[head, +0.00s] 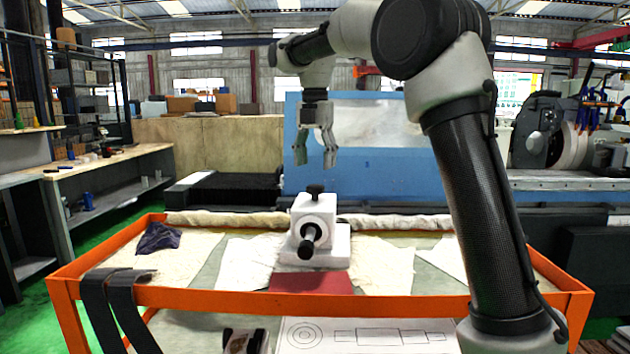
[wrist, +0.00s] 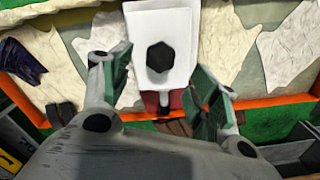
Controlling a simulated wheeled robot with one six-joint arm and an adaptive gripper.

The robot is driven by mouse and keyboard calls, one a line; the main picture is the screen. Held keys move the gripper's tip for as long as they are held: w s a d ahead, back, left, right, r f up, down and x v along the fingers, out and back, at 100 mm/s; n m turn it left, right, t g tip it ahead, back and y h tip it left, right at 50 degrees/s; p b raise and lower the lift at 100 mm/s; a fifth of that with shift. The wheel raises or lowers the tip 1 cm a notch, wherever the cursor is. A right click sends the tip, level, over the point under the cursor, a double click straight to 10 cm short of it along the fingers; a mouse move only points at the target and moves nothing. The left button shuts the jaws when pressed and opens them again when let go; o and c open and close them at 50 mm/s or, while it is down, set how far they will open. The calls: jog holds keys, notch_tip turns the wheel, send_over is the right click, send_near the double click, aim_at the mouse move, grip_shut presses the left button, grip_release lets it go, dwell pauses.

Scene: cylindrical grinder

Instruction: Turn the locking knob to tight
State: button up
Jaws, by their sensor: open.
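A white block-shaped device (head: 320,215) stands on its wide white base on the orange cart. A black knob (head: 315,190) sits on its top, and a black handle (head: 309,240) sticks out of its front face. My gripper (head: 316,160) points down above the top knob, apart from it, with its fingers spread and nothing between them. In the wrist view the top knob (wrist: 160,57) shows as a dark many-sided shape, beyond and between my gripper's two fingertips (wrist: 160,80). The pictures do not show which knob is the locking one or how tight it is.
The orange cart (head: 400,300) carries pale cloths, a red pad (head: 311,282) and a dark blue cloth (head: 157,238). A drawing sheet (head: 365,335) lies on its lower shelf. The blue grinder (head: 370,180) stands close behind. Room above the device is clear.

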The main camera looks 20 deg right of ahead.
aim_at(315, 185)
notch_tip(315, 185, down, 6)
jog(key=shift+f, duration=0.2)
jog(key=c, duration=1)
